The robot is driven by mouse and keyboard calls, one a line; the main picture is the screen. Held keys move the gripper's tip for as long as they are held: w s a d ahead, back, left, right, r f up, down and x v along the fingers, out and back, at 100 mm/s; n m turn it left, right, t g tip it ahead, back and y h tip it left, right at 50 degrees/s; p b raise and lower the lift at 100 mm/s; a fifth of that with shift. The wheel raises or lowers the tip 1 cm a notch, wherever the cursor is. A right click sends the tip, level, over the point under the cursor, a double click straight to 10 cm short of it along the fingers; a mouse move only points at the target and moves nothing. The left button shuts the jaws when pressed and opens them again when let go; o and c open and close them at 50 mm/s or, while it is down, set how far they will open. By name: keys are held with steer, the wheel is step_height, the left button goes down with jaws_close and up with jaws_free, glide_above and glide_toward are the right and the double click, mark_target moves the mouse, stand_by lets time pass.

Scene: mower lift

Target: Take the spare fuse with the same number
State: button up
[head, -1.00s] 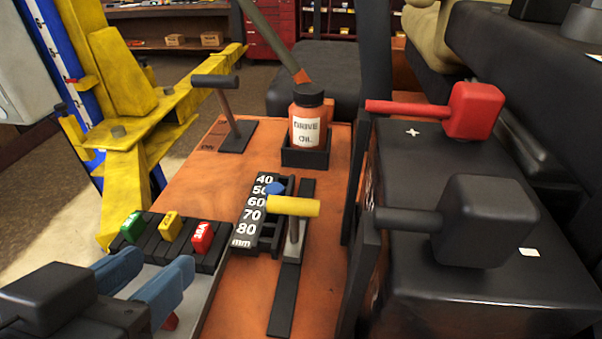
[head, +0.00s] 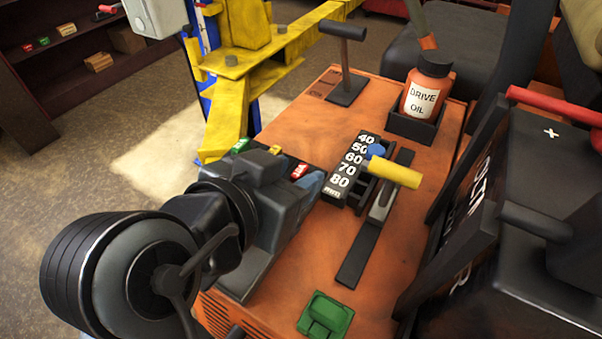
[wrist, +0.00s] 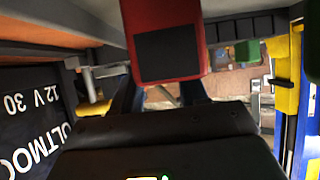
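The spare rack shows a green fuse (head: 240,145), a yellow fuse (head: 275,150) and a red fuse (head: 299,171) in the head view, partly hidden by my gripper. My gripper (head: 308,188) is low at the rack, its visible fingertip close beside the red fuse. In the wrist view a large red block (wrist: 165,15) with a dark face stands at my gripper (wrist: 160,95). The fingers are apart on either side of its lower end; contact cannot be made out. No fuse number is readable now.
A black size gauge (head: 343,180) and a yellow-handled lever (head: 395,172) stand right of the rack. Behind are a drive oil bottle (head: 425,90) and the yellow lift arm (head: 285,45). A green part (head: 325,315) lies on the orange deck in front.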

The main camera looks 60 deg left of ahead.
jaws_close()
steer(key=shift+r, duration=0.1)
stand_by(0.3)
